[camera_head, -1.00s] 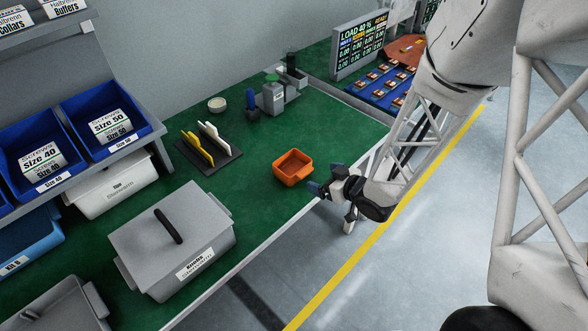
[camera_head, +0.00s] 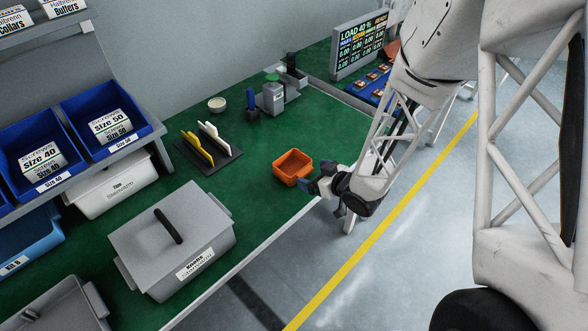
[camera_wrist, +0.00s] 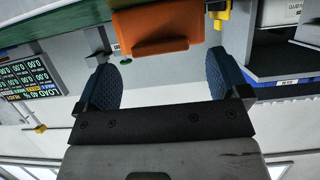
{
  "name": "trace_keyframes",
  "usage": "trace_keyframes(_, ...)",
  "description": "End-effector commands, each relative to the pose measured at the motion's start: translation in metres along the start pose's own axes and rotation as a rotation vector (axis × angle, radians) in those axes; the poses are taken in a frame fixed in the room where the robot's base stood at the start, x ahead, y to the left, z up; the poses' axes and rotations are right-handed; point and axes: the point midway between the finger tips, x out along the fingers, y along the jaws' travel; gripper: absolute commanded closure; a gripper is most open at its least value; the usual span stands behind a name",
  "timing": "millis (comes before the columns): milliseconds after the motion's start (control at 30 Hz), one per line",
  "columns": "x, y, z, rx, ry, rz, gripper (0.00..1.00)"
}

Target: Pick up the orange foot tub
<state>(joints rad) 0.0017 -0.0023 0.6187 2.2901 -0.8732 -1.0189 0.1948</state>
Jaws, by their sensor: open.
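The orange foot tub (camera_head: 293,166) is a small open box near the front edge of the green bench. My gripper (camera_head: 318,181) is just to its right, level with the bench edge, with blue fingertips pointing toward the tub. In the wrist view the tub (camera_wrist: 150,34) lies ahead, beyond the fingertips and between their lines. The two blue fingers (camera_wrist: 160,80) are apart with nothing between them. The near fingertip looks very close to the tub's right side in the head view; I cannot tell whether it touches.
A black rack (camera_head: 208,157) with yellow and white plates stands left of the tub. A grey machine (camera_head: 271,97) is behind it. A grey lidded bin (camera_head: 172,242) is at front left. A display (camera_head: 360,46) stands at the back right. Bare green bench surrounds the tub.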

Motion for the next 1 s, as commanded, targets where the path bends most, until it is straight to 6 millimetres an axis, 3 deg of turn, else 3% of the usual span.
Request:
trace_keyframes(300,0.026,-0.001,0.000,0.000,-0.001,-0.001,0.06)
trace_keyframes(900,0.028,-0.001,0.000,0.000,-0.001,-0.001,0.06)
trace_keyframes(1000,0.028,-0.001,0.000,0.000,-0.001,-0.001,0.19)
